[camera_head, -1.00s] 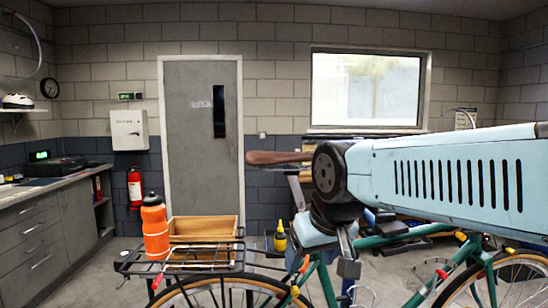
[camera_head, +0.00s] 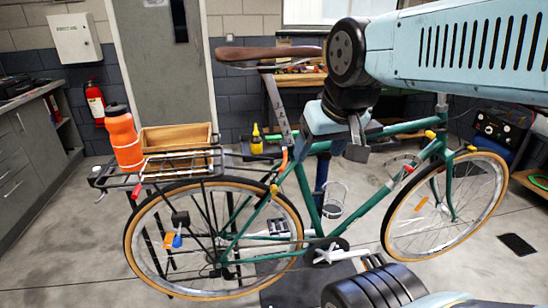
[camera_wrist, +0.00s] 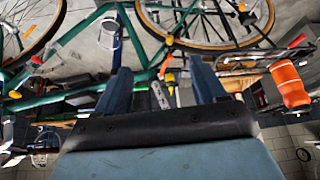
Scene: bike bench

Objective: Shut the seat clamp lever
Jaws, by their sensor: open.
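The green bike (camera_head: 385,188) stands side-on in the head view. Its brown saddle (camera_head: 268,54) sits on a grey, marked seat post (camera_head: 279,115). The seat clamp lever (camera_head: 284,160) appears as a small orange piece at the top of the seat tube; it also shows in the wrist view (camera_wrist: 165,66). How far it is swung out I cannot tell. My gripper (camera_head: 350,148) is open and empty, to the right of the seat post and lever in the head view. In the wrist view, the lever shows between my gripper's fingers (camera_wrist: 160,72), apart from them.
An orange bottle (camera_head: 123,138) and a wooden box (camera_head: 176,138) are on the rear rack (camera_head: 165,165). A yellow bottle (camera_head: 256,140) stands behind the bike. A workbench (camera_head: 290,80) is at the back. Grey cabinets (camera_head: 30,145) line the left; floor in front is partly clear.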

